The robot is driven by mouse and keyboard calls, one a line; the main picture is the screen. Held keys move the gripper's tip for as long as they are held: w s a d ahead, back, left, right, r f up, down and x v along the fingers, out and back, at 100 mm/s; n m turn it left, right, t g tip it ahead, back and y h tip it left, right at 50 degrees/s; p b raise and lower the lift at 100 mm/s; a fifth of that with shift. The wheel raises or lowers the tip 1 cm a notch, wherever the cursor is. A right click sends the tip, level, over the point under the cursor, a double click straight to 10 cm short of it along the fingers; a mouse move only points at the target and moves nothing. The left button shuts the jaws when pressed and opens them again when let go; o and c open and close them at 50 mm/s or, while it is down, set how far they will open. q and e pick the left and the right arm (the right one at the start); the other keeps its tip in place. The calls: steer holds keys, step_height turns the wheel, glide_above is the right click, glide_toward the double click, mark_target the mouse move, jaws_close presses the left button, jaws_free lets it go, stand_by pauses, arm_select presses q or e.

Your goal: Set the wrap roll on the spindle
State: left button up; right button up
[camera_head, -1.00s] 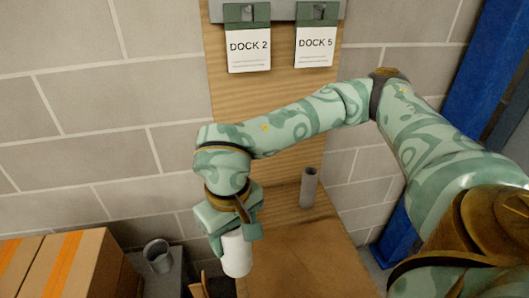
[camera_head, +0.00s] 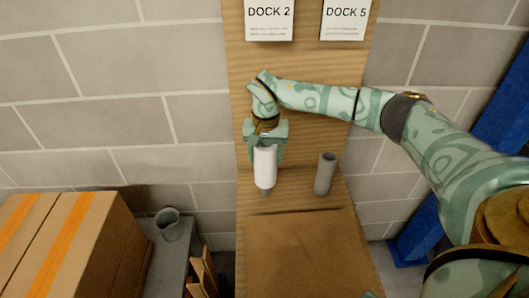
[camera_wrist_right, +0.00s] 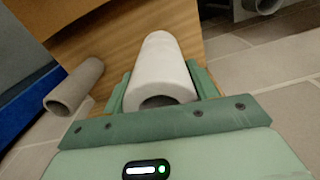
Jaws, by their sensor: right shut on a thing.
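The wrap roll (camera_head: 265,167) is a white cylinder, held upright by my right gripper (camera_head: 265,150) in front of the wooden back panel. In the right wrist view the roll (camera_wrist_right: 160,75) sits between the two green fingers, its hollow end towards the camera. My right gripper is shut on it. A short dark grey stub (camera_head: 265,192) shows just below the roll. I cannot tell if this is the spindle or the roll's core, nor whether the roll is around it. My left gripper is not in view.
A grey upright tube (camera_head: 325,173) stands to the right of the roll. A brown board (camera_head: 310,255) lies in front. Cardboard boxes (camera_head: 75,245) and a grey cup (camera_head: 168,225) are at left. DOCK 2 (camera_head: 269,18) and DOCK 5 (camera_head: 345,18) signs hang above.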

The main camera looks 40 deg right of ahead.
mark_target(265, 169)
step_height(265, 169, down, 4)
steer(key=shift+r+b, duration=0.15)
steer(key=shift+b, duration=1)
steer(key=shift+f+b, duration=0.4)
steer(key=shift+f, duration=0.1)
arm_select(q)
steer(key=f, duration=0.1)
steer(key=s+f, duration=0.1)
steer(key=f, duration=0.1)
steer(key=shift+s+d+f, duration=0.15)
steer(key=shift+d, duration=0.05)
arm_select(e)
steer(key=shift+r, duration=0.15)
arm_select(q)
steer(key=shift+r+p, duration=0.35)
steer(key=shift+p, duration=0.05)
arm_select(e)
steer(key=shift+a, duration=0.1)
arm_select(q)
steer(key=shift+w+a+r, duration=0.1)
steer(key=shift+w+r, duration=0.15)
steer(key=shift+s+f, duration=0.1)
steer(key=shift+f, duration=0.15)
arm_select(e)
steer(key=shift+f, duration=0.7)
steer(key=o, duration=0.6)
